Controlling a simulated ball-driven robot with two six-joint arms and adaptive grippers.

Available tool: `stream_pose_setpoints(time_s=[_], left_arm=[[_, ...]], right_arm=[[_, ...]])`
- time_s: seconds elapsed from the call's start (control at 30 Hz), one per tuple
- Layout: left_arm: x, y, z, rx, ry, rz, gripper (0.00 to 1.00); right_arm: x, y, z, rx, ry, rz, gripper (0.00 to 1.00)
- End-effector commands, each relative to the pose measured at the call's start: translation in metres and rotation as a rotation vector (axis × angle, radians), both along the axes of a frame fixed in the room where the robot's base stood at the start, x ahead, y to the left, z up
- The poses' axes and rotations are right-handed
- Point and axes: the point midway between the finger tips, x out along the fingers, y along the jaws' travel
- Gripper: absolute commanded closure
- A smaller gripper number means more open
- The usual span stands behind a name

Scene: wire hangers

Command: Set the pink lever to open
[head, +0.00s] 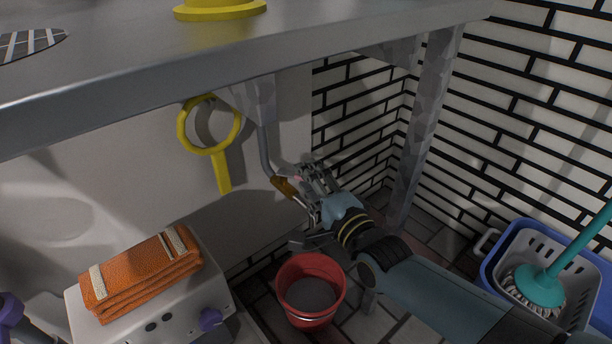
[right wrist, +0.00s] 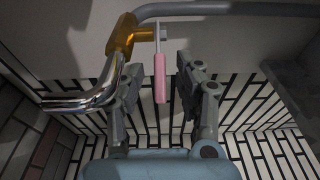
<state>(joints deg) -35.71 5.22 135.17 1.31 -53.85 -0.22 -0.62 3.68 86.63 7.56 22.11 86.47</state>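The pink lever (right wrist: 160,78) hangs from a brass valve (right wrist: 122,36) on a pipe in the right wrist view. In the head view only a small pink bit of the lever (head: 296,178) shows beside the brass valve (head: 284,187), under the counter. My right gripper (head: 314,178) is at the valve. Its two fingers are spread, one on each side of the lever, with a visible gap on both sides. My left gripper is not in view.
A red bucket (head: 311,316) stands below the valve. Folded orange towels (head: 140,272) lie at left.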

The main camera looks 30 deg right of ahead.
Motion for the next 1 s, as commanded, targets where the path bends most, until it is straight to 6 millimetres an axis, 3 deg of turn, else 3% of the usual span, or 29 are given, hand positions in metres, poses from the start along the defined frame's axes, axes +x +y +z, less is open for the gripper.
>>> stream_pose_setpoints(time_s=[0.3,0.43,0.6,0.87,1.0], left_arm=[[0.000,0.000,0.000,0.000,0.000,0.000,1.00],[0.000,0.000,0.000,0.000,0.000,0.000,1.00],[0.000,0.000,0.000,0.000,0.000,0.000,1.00],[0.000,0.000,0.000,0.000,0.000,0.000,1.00],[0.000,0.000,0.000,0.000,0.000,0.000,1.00]], right_arm=[[-0.071,0.002,-0.002,0.000,0.005,0.000,0.65],[-0.092,0.002,-0.001,0.000,0.005,0.000,0.65],[-0.105,0.003,-0.001,0.000,0.002,0.000,0.65],[-0.106,0.003,-0.001,0.000,0.002,0.000,0.65],[-0.118,0.003,-0.008,-0.001,0.028,0.000,0.82]])
